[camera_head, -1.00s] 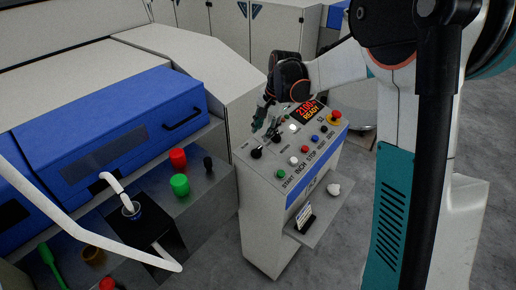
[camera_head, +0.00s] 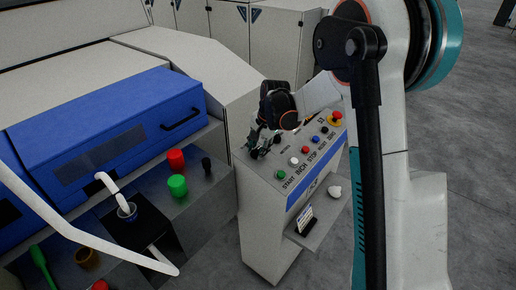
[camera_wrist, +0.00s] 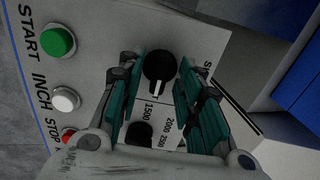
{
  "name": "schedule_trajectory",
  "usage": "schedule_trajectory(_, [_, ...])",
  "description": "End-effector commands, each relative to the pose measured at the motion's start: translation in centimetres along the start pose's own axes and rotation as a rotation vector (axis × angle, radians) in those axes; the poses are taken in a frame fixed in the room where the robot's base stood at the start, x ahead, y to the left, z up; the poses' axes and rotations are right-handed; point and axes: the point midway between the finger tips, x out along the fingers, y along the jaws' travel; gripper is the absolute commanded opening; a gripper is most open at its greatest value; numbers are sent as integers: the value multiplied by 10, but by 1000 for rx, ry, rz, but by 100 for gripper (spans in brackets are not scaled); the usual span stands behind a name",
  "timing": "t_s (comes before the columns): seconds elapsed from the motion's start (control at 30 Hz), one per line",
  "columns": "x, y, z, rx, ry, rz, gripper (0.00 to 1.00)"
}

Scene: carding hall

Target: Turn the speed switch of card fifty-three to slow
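My gripper (camera_head: 261,139) is over the left part of the sloped control panel (camera_head: 272,173) marked 53. In the wrist view its two teal-padded fingers (camera_wrist: 159,72) are apart, one on each side of a round black knob (camera_wrist: 158,65). I cannot tell whether they touch it. The knob's white mark points down the picture, towards the label 1500. A second black knob (camera_wrist: 138,133) lies lower, partly hidden by my gripper, near the labels 2000 and 2500. A label beginning with S is cut off by the right finger.
Green (camera_wrist: 58,41), white (camera_wrist: 65,98) and red (camera_wrist: 69,135) buttons sit beside the knobs. A red emergency button (camera_head: 335,118) is at the panel's far end. A shelf (camera_head: 318,222) sticks out below. The blue-covered machine (camera_head: 110,130) stands on the left.

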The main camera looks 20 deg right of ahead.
Motion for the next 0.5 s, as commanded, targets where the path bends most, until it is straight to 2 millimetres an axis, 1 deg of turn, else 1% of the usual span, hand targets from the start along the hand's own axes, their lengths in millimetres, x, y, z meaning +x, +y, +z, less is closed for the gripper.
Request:
schedule_trajectory(0.03, [0,0,0,0,0,0,20])
schedule_trajectory(0.07, [0,0,0,0,0,0,13])
schedule_trajectory(0.1, [0,0,0,0,0,0,4])
schedule_trajectory(0.13, [0,0,0,0,0,0,0])
schedule_trajectory(0.5, [0,0,0,-20,0,0,0])
